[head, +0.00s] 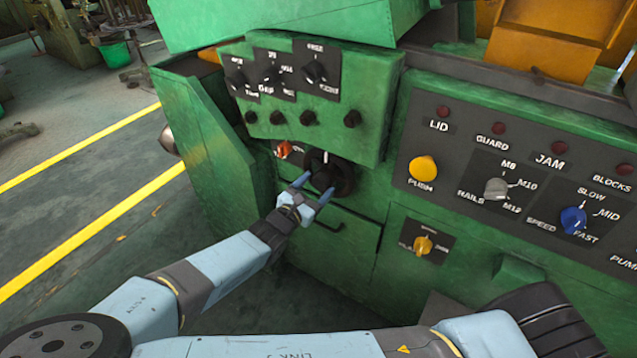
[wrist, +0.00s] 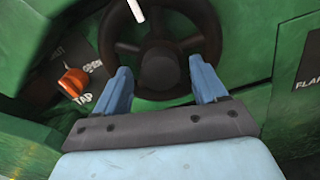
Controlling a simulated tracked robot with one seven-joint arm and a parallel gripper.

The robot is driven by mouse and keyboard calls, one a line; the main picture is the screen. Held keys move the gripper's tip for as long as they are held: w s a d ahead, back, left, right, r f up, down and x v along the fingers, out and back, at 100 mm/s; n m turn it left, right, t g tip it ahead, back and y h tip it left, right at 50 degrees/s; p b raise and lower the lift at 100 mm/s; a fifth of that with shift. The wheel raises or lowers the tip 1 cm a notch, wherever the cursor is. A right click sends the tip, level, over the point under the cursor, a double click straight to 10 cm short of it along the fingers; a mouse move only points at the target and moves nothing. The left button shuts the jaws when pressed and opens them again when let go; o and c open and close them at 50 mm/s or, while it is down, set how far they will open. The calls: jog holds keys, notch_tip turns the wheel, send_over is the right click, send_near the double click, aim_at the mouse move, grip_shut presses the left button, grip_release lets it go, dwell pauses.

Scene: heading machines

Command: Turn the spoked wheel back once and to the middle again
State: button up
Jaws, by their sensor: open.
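The spoked wheel (wrist: 180,45) is a dark wheel with a thick rim and a round hub, set in the green machine front. A white mark shows at its top in the wrist view. In the head view the wheel (head: 343,176) sits below the overhanging green control box. My gripper (head: 314,188) is in front of it, partly covering it. In the wrist view my gripper (wrist: 160,85) is open, with one blue finger on each side of the hub. Whether the fingers touch the wheel I cannot tell.
An orange tap knob (wrist: 74,82) is just left of the wheel. The control box (head: 320,105) with several knobs overhangs it. A handle (head: 325,225) is below the wheel. A panel (head: 520,175) with a yellow push button and selectors is at right. Open floor lies left.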

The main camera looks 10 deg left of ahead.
jog(key=shift+x, duration=1.1)
jog(key=shift+c, duration=0.2)
